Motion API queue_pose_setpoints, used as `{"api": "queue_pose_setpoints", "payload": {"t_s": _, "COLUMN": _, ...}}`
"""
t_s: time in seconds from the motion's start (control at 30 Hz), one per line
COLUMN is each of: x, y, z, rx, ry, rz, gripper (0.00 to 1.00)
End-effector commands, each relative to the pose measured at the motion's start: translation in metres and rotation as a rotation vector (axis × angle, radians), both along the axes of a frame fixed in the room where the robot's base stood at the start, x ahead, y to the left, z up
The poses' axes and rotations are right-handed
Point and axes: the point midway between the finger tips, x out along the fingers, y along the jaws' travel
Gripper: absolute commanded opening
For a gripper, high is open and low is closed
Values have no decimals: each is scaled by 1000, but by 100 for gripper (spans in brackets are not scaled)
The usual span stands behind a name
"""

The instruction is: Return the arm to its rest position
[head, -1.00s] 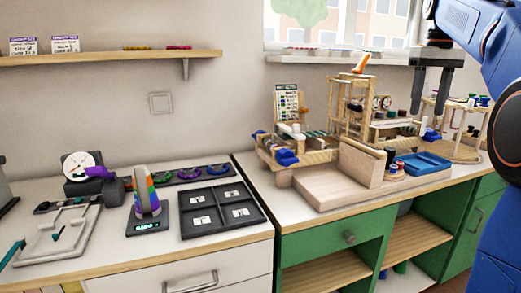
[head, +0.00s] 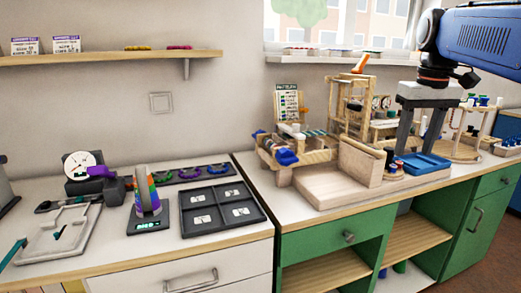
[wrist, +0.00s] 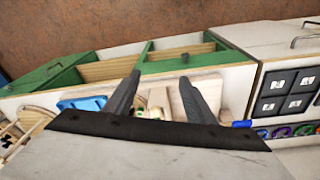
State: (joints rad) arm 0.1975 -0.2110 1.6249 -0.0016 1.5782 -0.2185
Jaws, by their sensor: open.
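My gripper (head: 419,144) is in the upper right of the head view, with its two fingers apart and pointing down. Nothing is between them. It appears in front of the wooden bead stands and above the blue tray (head: 424,164). In the wrist view my gripper (wrist: 160,80) also shows two spread, empty fingers, with the workbench beyond them. My blue arm link reaches in from the right edge of the head view.
A wooden tray (head: 325,187) and wooden rack (head: 352,100) stand on the green cabinet's top. At left are a dark four-compartment tray (head: 190,232), a scale with a rainbow roll (head: 149,203) and a dial gauge (head: 82,165). The floor in front is clear.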

Motion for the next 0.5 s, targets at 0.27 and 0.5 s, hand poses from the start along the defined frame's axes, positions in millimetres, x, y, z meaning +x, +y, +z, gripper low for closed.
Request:
{"api": "queue_pose_setpoints", "payload": {"t_s": 0.27, "x": -66, "y": 37, "z": -71, "rx": -1, "ry": -83, "rz": -2, "gripper": 50}}
{"api": "queue_pose_setpoints", "payload": {"t_s": 0.5, "x": -122, "y": 61, "z": -145, "rx": 7, "ry": -155, "rz": -4, "gripper": 50}}
